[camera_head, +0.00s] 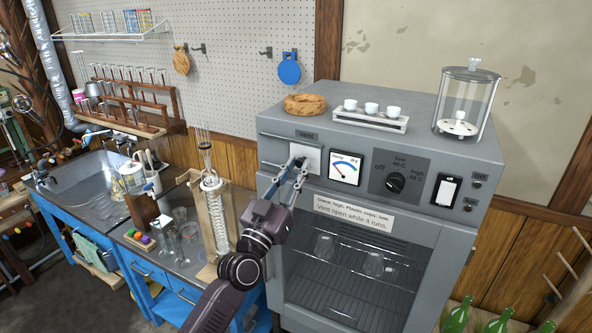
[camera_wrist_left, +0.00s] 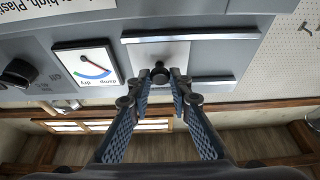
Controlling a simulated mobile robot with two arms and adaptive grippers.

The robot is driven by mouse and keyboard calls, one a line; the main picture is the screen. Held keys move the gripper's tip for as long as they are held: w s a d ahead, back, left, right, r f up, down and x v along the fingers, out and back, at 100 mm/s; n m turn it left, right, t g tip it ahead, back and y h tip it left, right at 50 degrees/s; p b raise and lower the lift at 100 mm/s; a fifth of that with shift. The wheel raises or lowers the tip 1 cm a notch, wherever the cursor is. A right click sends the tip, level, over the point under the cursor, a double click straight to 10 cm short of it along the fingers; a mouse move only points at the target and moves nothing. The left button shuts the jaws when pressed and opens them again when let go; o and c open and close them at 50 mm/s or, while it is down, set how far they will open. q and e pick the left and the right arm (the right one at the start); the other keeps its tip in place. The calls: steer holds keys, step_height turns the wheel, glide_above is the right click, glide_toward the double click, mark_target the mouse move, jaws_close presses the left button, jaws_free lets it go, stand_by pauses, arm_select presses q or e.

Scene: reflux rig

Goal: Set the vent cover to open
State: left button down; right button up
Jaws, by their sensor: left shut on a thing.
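The vent cover (camera_head: 306,152) is a pale square plate on the front of the grey drying cabinet, below a small label. It sits between two horizontal rails, at their right end beside the dial gauge. The wrist view, upside down, shows the cover (camera_wrist_left: 157,52) with a small dark knob. My left gripper (camera_head: 299,167) reaches up to the cover, and in the wrist view its fingertips (camera_wrist_left: 161,79) are shut on the knob. The stretch between the rails away from the gauge (camera_wrist_left: 207,57) is plain grey. My right gripper is not in view.
The gauge (camera_head: 345,167) and rotary knob (camera_head: 395,183) are right of the cover. A cork ring (camera_head: 304,104), a cup rack (camera_head: 370,117) and a glass jar (camera_head: 465,105) stand on the cabinet. A glass coil column (camera_head: 214,210) stands left of my arm.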

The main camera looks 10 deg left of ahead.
mark_target(265, 163)
arm_select(q)
steer(key=a+b, duration=0.1)
steer(key=a, duration=0.1)
steer(key=w+a+b, duration=0.1)
steer(key=a+b, duration=0.1)
steer(key=a, duration=0.1)
steer(key=w+a+b, duration=0.1)
steer(key=a+b, duration=0.1)
steer(key=shift+w+a+f, duration=0.1)
steer(key=shift+a+f, duration=0.1)
steer(key=shift+f, duration=0.05)
steer(key=shift+w+a+r, duration=0.1)
steer(key=shift+a, duration=0.15)
steer(key=shift+r, duration=0.25)
steer(key=c, duration=2)
jaws_free()
steer(key=shift+c, duration=0.2)
steer(key=shift+o, duration=1.2)
steer(key=shift+a+f, duration=0.1)
steer(key=shift+a, duration=0.05)
steer(key=v, duration=1.2)
